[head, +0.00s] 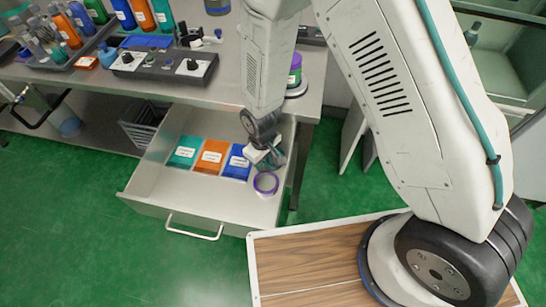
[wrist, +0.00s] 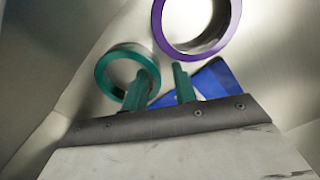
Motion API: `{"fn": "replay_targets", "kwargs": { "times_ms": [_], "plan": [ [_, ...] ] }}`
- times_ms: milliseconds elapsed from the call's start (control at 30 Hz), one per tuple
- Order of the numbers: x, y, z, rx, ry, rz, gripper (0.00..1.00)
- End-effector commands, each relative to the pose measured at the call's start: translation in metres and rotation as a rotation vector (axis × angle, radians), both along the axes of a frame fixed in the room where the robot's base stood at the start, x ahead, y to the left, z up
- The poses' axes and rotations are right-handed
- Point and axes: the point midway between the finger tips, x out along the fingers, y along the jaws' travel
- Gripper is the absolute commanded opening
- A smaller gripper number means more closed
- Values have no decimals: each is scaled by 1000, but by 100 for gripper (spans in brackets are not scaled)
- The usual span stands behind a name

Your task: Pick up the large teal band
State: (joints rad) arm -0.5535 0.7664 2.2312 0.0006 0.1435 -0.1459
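The teal band (wrist: 103,80) is a wide ring lying in the open drawer, at the left in the wrist view. In the head view my gripper largely hides it. My gripper (wrist: 161,70) is open, with its two teal fingers apart. In the wrist view the left finger overlaps the band's opening and lower right rim, and the right finger is outside the band. The band's right wall shows between the fingertips. I cannot tell whether either finger touches it.
A purple ring (wrist: 160,27) lies close by; it also shows in the head view (head: 265,191). Blue (head: 237,172), orange (head: 209,169) and teal (head: 182,162) packets lie in the drawer (head: 146,185). Drawer walls are near my gripper. The workbench (head: 225,87) stands behind.

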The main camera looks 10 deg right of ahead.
Motion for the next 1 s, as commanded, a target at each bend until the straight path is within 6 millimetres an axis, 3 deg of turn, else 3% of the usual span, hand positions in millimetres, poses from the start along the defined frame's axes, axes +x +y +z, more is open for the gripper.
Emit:
{"fn": "replay_targets", "kwargs": {
  "times_ms": [133,233,267,767,1000],
  "plan": [
    [0,0,0,0,0,0,28],
    [0,0,0,0,0,0,3],
    [0,0,0,0,0,0,0],
    [0,0,2,0,0,0,0],
    [0,0,21,1,-2,0,0]
  ]
}}
